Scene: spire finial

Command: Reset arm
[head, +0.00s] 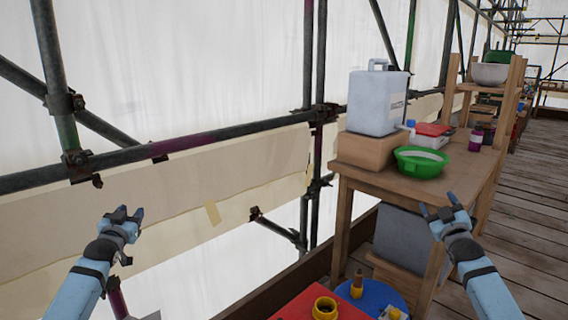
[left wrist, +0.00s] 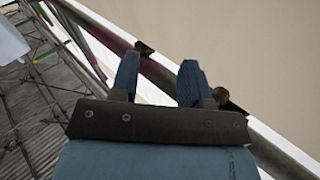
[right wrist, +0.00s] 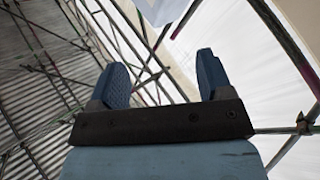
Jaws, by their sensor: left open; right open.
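My left gripper (head: 124,213) is raised at the left of the head view, in front of the scaffold poles and cream boards. It is open and empty; its two blue fingers stand apart in the left wrist view (left wrist: 158,80). My right gripper (head: 438,206) is raised at the right, in front of the wooden workbench in the head view. It is also open, with nothing between its fingers in the right wrist view (right wrist: 163,80). Neither gripper visibly touches anything.
A wooden bench (head: 452,177) holds a grey jerrycan (head: 378,103), a green bowl (head: 421,162) and a red box (head: 434,130). A red surface (head: 300,306) and a blue round thing (head: 372,297) are low in front. Scaffold poles (head: 200,137) run along the left. Plank floor (head: 535,170) is open at right.

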